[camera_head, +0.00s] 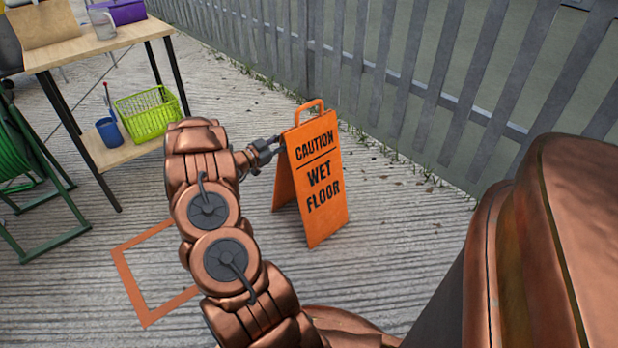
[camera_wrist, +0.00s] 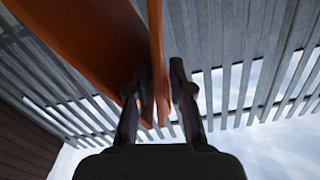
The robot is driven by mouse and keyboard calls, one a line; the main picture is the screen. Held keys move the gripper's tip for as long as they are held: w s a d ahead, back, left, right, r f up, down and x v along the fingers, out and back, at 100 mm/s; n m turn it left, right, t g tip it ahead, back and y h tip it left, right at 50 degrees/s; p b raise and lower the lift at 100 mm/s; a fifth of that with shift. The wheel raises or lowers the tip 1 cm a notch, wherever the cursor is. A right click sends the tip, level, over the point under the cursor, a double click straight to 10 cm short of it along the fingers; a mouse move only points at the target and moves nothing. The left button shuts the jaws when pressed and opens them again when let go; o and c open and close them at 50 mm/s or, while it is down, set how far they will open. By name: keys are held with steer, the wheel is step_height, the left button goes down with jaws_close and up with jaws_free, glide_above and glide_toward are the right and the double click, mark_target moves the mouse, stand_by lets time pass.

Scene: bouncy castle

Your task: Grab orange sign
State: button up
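The orange sign (camera_head: 320,190), a folding A-frame reading "CAUTION WET FLOOR", stands upright on the ground with a handle loop on top. My gripper (camera_head: 268,150) is at its upper left side edge, just below the handle. In the wrist view the sign's wide panel (camera_wrist: 85,35) is on the left and a narrow panel edge (camera_wrist: 157,45) runs between my fingers. My gripper (camera_wrist: 158,75) is open, with one finger on each side of that narrow panel. A gap shows beside the right finger; whether the left finger touches the sign is unclear.
A grey slatted fence (camera_head: 400,70) runs behind the sign. A wooden shelf table (camera_head: 95,45) holds a green basket (camera_head: 148,113) and a blue cup (camera_head: 109,132) at left. A green hose reel (camera_head: 25,165) stands beside it. An orange square outline (camera_head: 133,287) lies on the ground.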

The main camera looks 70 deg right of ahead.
steer(key=b+x, duration=0.2)
steer(key=x, duration=0.1)
steer(key=shift+f, duration=0.3)
steer(key=shift+x, duration=0.9)
steer(key=shift+r, duration=0.15)
jaws_close()
steer(key=shift+w, duration=0.1)
